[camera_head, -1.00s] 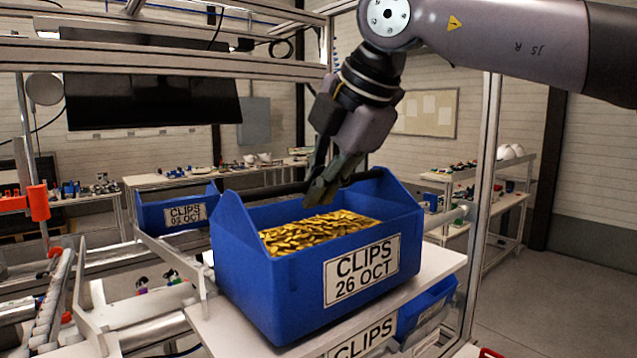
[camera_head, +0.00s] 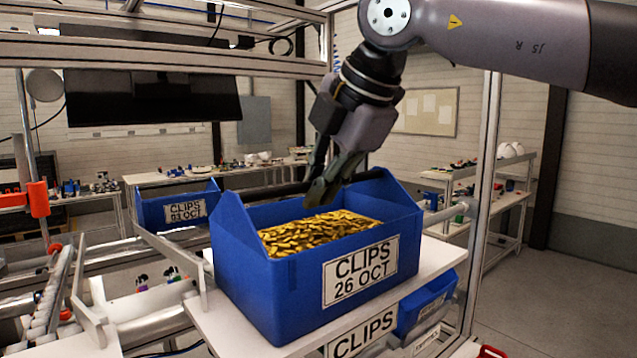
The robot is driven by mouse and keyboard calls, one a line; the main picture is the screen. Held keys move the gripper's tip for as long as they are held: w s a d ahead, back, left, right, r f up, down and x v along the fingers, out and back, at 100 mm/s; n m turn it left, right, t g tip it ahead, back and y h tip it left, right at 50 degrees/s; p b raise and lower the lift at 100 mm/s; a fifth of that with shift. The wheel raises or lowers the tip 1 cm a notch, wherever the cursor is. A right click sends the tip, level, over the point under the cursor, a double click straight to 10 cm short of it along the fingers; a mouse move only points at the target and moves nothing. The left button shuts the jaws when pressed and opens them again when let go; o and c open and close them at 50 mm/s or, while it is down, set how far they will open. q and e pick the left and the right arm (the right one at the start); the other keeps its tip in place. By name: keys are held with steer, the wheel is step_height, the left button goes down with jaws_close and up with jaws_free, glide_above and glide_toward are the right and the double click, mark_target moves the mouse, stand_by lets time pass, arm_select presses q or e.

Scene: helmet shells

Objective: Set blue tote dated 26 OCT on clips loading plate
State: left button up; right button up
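The blue tote (camera_head: 262,303) labelled CLIPS 26 OCT is full of gold-coloured clips (camera_head: 318,232). It rests upright on the white loading plate (camera_head: 237,333), whose front label (camera_head: 362,336) reads CLIPS. A dark handle bar (camera_head: 283,189) runs between the tote's raised ends. My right gripper (camera_head: 320,190) reaches down from above, its fingers at the middle of this bar, over the clips. The fingers overlap the bar, and I cannot tell whether they grip it. My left gripper is out of view.
A further blue bin (camera_head: 428,301) sits lower, right of the plate label. A metal frame post (camera_head: 484,200) stands close at the right. Rollers and rails fill the left side.

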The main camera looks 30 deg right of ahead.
steer(key=o, duration=0.5)
steer(key=v, duration=1.2)
steer(key=shift+r, duration=0.1)
